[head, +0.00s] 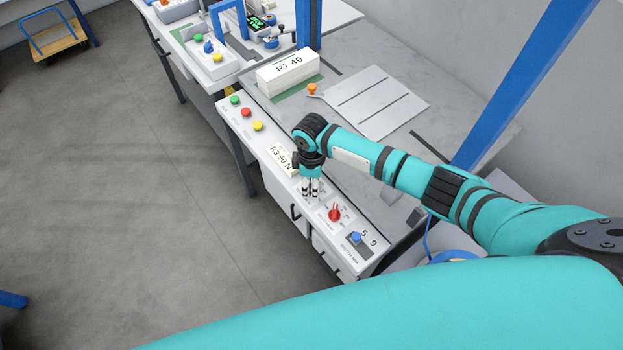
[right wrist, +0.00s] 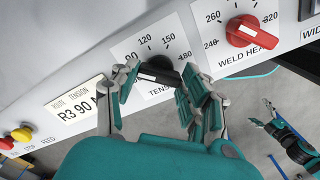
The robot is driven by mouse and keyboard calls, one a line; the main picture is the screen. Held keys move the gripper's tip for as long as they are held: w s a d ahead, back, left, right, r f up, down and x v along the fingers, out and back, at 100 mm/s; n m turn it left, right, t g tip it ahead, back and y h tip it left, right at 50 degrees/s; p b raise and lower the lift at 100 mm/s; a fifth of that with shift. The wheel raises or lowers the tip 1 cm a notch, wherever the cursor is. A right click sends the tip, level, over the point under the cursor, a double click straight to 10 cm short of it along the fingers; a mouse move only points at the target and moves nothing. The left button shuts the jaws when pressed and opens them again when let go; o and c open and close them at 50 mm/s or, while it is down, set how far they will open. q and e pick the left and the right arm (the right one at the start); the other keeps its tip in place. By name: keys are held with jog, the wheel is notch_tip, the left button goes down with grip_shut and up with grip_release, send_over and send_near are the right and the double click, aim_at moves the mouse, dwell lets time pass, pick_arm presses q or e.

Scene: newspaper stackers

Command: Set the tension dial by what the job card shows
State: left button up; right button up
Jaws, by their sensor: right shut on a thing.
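The job card (head: 281,157) lies on the sloped control panel and reads R3, 90 N; it also shows in the right wrist view (right wrist: 80,107). The tension dial (right wrist: 158,68) is a black knob with a white mark, on a white plate with 90, 120, 150 and 180 around it. The white mark lies toward the left, but its exact reading is partly hidden by my fingers. My right gripper (head: 311,193) points down at the panel and is shut on the dial. My left gripper (right wrist: 265,114) hangs apart at the right of the wrist view, fingers spread and empty.
The red weld heat knob (head: 335,213) is close beside the tension dial, with a blue knob (head: 356,238) beyond. Green, red and yellow buttons (head: 246,112) sit at the panel's other end. A paper stack (head: 288,70) marked R7 40 stands behind. The floor in front is clear.

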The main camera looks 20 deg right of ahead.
jog(key=shift+w+r, duration=0.1)
dwell(0.4)
jog(key=o, duration=1.2)
jog(key=shift+c, duration=0.2)
notch_tip(320, 180, up, 12)
